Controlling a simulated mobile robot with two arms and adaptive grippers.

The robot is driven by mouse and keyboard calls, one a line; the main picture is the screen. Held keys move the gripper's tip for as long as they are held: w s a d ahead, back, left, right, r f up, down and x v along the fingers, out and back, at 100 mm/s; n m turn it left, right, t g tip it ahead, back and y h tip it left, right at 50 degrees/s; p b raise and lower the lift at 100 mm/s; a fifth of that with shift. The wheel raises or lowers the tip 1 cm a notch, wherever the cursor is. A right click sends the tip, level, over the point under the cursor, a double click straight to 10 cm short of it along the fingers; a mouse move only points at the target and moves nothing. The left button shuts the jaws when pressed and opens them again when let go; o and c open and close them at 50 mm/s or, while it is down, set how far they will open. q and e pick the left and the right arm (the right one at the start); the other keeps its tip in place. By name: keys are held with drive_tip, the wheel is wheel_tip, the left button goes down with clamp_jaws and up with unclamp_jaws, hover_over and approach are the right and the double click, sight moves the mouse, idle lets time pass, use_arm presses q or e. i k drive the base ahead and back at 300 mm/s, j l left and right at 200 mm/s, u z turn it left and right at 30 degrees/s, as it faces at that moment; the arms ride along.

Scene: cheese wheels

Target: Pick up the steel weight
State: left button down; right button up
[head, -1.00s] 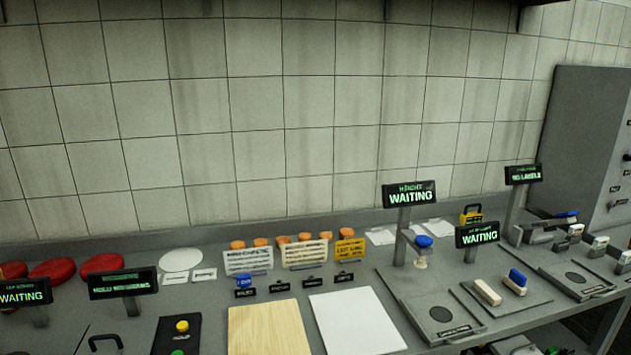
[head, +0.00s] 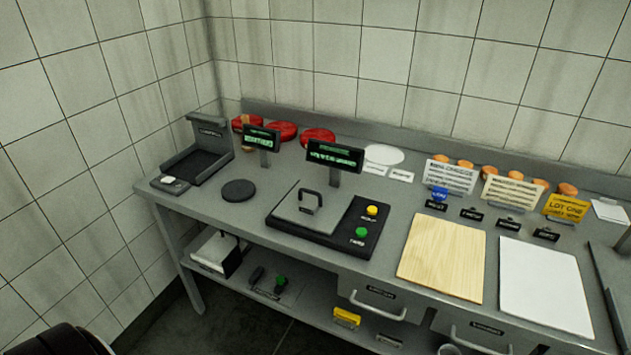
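I cannot tell for sure which thing is the steel weight. A dark loop handle (head: 311,196) stands up from the grey plate (head: 326,218) of the bench scale, left of the yellow and green buttons; whether it belongs to a separate weight is unclear. A pale block with dark sides (head: 218,253) sits on the lower shelf at the left. Neither gripper shows clearly; only a dark rounded part of my own arm is at the lower left corner.
A dark tray (head: 198,165) and a black disc (head: 238,190) lie on the bench's left end. Red cheese wheels (head: 282,131) stand along the back. A wooden board (head: 442,259) and a white board (head: 546,285) lie to the right. Bench top around the disc is clear.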

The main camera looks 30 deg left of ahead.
sight(310, 206)
drive_tip(key=u, duration=1.05)
